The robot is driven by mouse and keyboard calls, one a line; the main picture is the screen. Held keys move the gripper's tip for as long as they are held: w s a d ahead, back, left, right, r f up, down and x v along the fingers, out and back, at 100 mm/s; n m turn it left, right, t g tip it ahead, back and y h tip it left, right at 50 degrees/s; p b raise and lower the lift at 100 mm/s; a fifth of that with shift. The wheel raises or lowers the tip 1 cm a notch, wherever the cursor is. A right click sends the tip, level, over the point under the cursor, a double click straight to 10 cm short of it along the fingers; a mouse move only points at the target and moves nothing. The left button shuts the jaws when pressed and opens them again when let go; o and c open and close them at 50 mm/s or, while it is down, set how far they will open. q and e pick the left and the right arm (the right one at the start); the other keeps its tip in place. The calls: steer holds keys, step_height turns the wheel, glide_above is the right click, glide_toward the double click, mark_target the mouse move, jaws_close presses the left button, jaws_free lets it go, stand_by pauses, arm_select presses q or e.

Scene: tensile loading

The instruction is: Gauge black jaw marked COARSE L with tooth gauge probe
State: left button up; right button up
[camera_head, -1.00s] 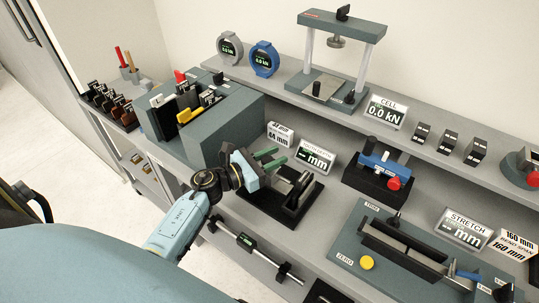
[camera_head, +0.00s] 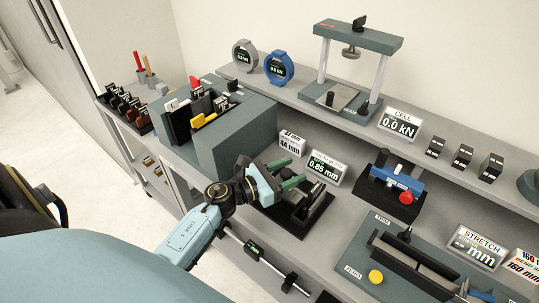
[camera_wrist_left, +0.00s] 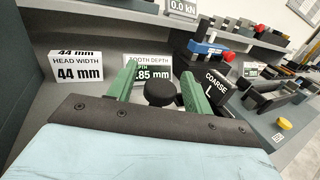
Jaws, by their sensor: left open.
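My left gripper (camera_head: 291,172) has green fingers and is over the tooth depth gauge (camera_head: 292,224), a black stand. In the left wrist view its fingers (camera_wrist_left: 160,88) are open, with a round black knob (camera_wrist_left: 160,94) between them, seemingly the probe's top; contact cannot be told. The black jaw marked COARSE L (camera_wrist_left: 220,86) is right beside the right finger. The TOOTH DEPTH display (camera_head: 326,168) reads 0.85 mm; the fingers partly cover it in the wrist view (camera_wrist_left: 150,72). The probe's tip is hidden. My right gripper is not in view.
A 44 mm HEAD WIDTH sign (camera_head: 291,143) stands left of the display. A grey-green block (camera_head: 238,135) with several jaws is further left.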

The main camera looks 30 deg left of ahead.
arm_select(q)
steer(key=b+v, duration=0.2)
steer(key=v, duration=1)
steer(key=shift+s, duration=0.2)
stand_by(0.5)
